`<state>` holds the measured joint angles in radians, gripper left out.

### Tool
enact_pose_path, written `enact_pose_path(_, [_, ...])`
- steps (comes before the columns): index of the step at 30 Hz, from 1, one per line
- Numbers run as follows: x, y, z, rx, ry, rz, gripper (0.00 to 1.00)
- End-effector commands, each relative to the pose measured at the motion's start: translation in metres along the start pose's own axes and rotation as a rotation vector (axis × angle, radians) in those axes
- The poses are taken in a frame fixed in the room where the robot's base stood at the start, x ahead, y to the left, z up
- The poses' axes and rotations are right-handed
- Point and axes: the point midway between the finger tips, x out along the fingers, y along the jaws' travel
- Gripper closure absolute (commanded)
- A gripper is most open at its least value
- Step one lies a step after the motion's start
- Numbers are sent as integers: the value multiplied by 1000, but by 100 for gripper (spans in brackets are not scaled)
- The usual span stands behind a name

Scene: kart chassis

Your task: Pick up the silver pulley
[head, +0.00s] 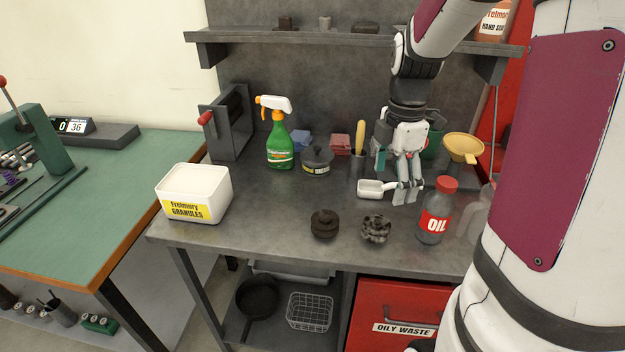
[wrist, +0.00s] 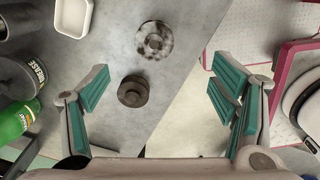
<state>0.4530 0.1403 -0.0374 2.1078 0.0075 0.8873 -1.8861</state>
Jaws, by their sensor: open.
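A shiny, mottled silver pulley (head: 376,229) stands near the front edge of the grey bench in the head view. It also shows in the wrist view (wrist: 155,40), at the upper middle with a hole in its centre. A darker, stepped pulley (head: 325,224) stands just left of it; in the wrist view it (wrist: 133,91) lies below the silver one. My gripper (head: 408,193) is above the bench, behind and right of the silver pulley. Its teal-padded fingers (wrist: 158,78) are wide apart and empty, apart from both pulleys.
A white scoop (head: 372,189) lies behind the silver pulley. An oil bottle (head: 435,212) stands to its right. A granules tub (head: 193,191), green spray bottle (head: 279,142) and grease tin (head: 317,160) stand to the left and back. Bench space between tub and dark pulley is clear.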

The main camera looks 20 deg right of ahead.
Motion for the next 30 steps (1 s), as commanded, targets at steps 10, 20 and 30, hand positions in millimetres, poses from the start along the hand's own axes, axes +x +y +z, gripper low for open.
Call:
enact_pose_path(10, [46,1,4,-32,3,-12,21])
enact_pose_path(20, [89,1,4,-30,2,-7,21])
enact_pose_path(30, [126,2,-4,-31,3,-10,21])
